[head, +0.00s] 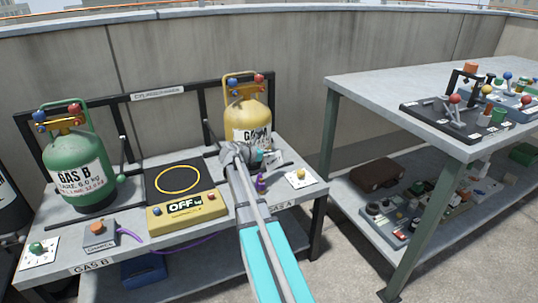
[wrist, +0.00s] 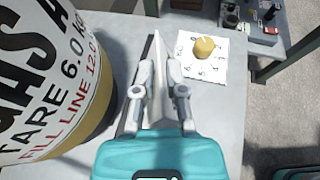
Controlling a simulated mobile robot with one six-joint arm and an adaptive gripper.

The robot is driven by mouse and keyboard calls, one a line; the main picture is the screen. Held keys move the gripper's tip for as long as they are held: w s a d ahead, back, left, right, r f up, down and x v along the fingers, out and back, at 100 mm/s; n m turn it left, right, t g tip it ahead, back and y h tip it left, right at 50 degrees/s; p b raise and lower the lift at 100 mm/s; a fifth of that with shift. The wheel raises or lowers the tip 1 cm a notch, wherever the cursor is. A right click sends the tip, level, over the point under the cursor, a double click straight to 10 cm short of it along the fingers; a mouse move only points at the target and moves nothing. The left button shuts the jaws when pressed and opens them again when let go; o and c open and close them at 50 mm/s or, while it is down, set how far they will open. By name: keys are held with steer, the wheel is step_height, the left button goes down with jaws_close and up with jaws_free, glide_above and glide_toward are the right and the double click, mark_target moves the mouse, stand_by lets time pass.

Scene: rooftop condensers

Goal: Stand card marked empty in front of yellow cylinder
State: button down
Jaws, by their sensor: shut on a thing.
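The yellow cylinder (head: 246,110) stands upright at the right end of the rack bench. Its label and lower side fill the left of the wrist view (wrist: 50,80). My gripper (wrist: 158,78) is shut on a thin white card (wrist: 157,48), which shows nearly edge-on between the fingers in the wrist view. The card is upright, beside the cylinder and apart from it in that view. In the head view my gripper (head: 266,160) is low at the cylinder's front right, partly hidden by my arm. The card's marking cannot be read.
A white dial plate with a yellow knob (head: 300,176) lies just right of the gripper. A scale reading OFF (head: 185,207) and a green cylinder (head: 75,160) stand to the left. The black rack frame is behind. A second bench (head: 380,90) stands right.

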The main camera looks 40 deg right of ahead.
mark_target(269, 167)
steer(key=shift+f+b, duration=2.75)
steer(key=shift+f, duration=0.25)
steer(key=shift+f+b, duration=0.35)
steer(key=shift+b, duration=0.05)
steer(key=c, duration=0.6)
jaws_free()
steer(key=shift+c, duration=0.2)
steer(key=shift+r, duration=0.2)
step_height(269, 167, up, 8)
steer(key=p, duration=0.8)
steer(key=shift+f, duration=0.1)
steer(key=s+d+r+m+g+p, duration=0.1)
steer(key=s+r+m+g+p, duration=0.1)
steer(key=s+r+p, duration=0.4)
steer(key=s+d+r+m+g+p, duration=0.2)
steer(key=s+r+p, duration=0.3)
steer(key=r+p, duration=1)
steer(key=shift+s+g+y, duration=0.35)
steer(key=shift+g+y, duration=0.05)
steer(key=shift+a, duration=0.1)
